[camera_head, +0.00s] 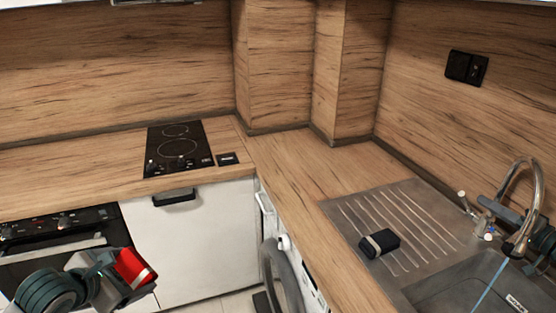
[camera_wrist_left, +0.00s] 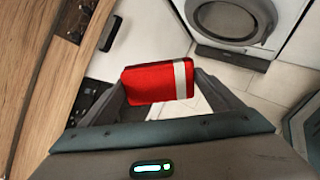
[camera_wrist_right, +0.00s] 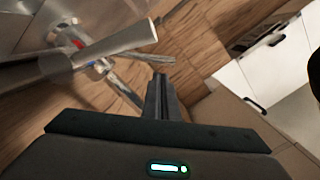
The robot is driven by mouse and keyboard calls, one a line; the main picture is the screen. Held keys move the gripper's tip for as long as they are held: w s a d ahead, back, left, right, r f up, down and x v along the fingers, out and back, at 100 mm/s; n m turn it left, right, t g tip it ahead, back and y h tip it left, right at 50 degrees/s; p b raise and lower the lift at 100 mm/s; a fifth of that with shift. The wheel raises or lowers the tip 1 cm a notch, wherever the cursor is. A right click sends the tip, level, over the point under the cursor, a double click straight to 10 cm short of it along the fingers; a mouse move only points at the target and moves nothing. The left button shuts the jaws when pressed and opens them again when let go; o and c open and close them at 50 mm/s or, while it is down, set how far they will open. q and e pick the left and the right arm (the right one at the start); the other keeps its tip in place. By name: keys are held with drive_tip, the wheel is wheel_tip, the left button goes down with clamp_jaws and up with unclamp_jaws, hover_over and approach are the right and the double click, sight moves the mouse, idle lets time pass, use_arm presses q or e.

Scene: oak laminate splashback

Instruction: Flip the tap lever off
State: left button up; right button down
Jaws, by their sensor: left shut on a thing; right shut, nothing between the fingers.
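The chrome tap (camera_head: 527,172) stands behind the sink at the right, with a high curved spout. A blue stream of water (camera_head: 489,287) runs from it into the sink. Its lever (camera_head: 467,203) tilts up to the left in the head view. The red and blue mark on the tap shows in the right wrist view (camera_wrist_right: 80,45). My right gripper (camera_head: 487,203) is shut and empty close to the tap, partly hidden behind the spout; its fingers show in the right wrist view (camera_wrist_right: 162,82). My left gripper (camera_head: 122,270) is shut on a red box with a white stripe (camera_wrist_left: 155,83).
A black block with a pale band (camera_head: 380,242) lies on the ridged drainboard (camera_head: 350,205). The sink basin (camera_head: 450,290) is at the lower right. A black hob (camera_head: 180,147) is on the left counter. A black socket (camera_head: 466,68) is on the wall.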

sight(469, 205)
use_arm(q)
drive_tip(key=shift+r+p, duration=0.45)
drive_tip(key=shift+r, duration=0.1)
use_arm(e)
drive_tip(key=shift+x, duration=1.6)
drive_tip(key=shift+f, duration=0.1)
